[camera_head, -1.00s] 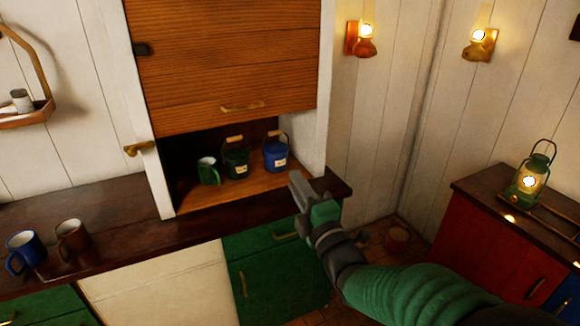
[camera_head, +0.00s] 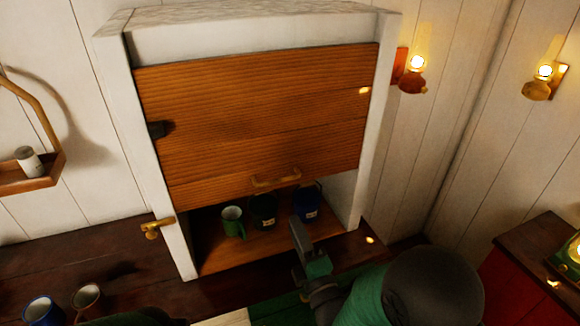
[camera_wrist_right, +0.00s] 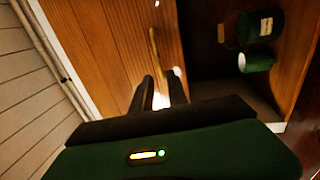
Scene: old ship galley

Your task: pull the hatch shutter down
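The slatted wooden hatch shutter (camera_head: 255,120) is partly down in a white cabinet frame, with an open gap below it. Its brass handle (camera_head: 276,178) sits at the lower edge and also shows in the right wrist view (camera_wrist_right: 154,52). My right gripper (camera_head: 298,235) is in front of the gap, below and slightly right of the handle, apart from it. In the right wrist view its two fingers (camera_wrist_right: 153,92) stand narrowly apart with nothing seen between them. My left gripper is not in view.
A brass latch (camera_head: 156,228) juts from the left post. A blue mug (camera_head: 43,311) and a brown mug (camera_head: 88,300) stand on the dark counter (camera_head: 100,250).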

